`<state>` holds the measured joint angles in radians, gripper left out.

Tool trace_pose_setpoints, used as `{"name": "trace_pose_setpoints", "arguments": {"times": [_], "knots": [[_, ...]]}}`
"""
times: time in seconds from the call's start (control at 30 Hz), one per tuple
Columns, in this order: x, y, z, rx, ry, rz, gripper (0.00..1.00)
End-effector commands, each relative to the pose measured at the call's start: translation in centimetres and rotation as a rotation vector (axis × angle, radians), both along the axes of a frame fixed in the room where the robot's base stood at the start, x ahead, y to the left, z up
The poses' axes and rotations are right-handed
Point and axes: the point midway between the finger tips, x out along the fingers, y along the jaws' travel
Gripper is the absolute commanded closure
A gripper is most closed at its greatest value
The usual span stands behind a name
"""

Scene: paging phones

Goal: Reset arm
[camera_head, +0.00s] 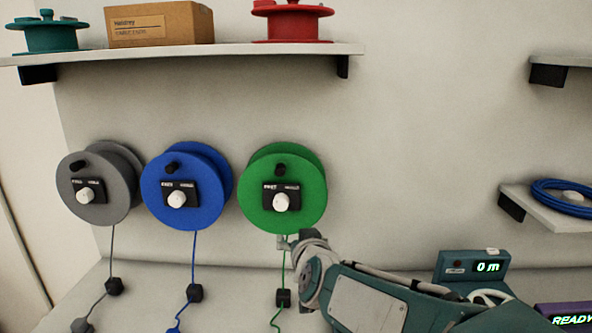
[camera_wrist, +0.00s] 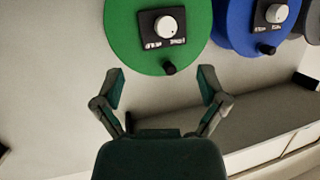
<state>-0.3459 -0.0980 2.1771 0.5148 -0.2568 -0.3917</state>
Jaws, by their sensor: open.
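My gripper (camera_wrist: 160,88) is open and empty in the wrist view, with its two fingers spread below the green reel. The green reel (camera_head: 307,205) hangs on the wall in the head view, with a black panel, a white knob and a dark handle; it also shows at the top of the wrist view (camera_wrist: 120,40). In the head view my arm reaches in from the lower right and its end is just below the green reel. The fingers are hard to make out there. A blue reel (camera_head: 212,212) and a grey reel (camera_head: 72,208) hang to the left.
Cords with black blocks hang from the reels. A shelf (camera_head: 230,50) above holds a teal reel, a cardboard box (camera_head: 160,24) and a red reel (camera_head: 291,22). At right are a display reading 0 m (camera_head: 487,267), a READY box (camera_head: 570,318) and a blue coil (camera_head: 560,196).

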Motion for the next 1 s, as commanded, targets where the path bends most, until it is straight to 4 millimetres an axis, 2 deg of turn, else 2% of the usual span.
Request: {"name": "trace_pose_setpoints", "arguments": {"times": [0.03, 0.17, 0.5, 0.6, 0.73, 1.0], "knots": [[-1.6, -1.3, 0.2, -0.001, 0.043, 0.014, 0.08], [-6.2, -4.0, -0.6, -0.022, 0.190, 0.046, 0.08], [-20.6, -12.3, -5.3, -0.111, 0.617, -0.059, 0.08], [-23.9, -14.1, -6.5, -0.130, 0.713, -0.114, 0.08], [-26.1, -15.2, -7.3, -0.143, 0.778, -0.155, 0.08], [-26.4, -15.3, -7.4, -0.144, 0.789, -0.160, 0.08]]}}
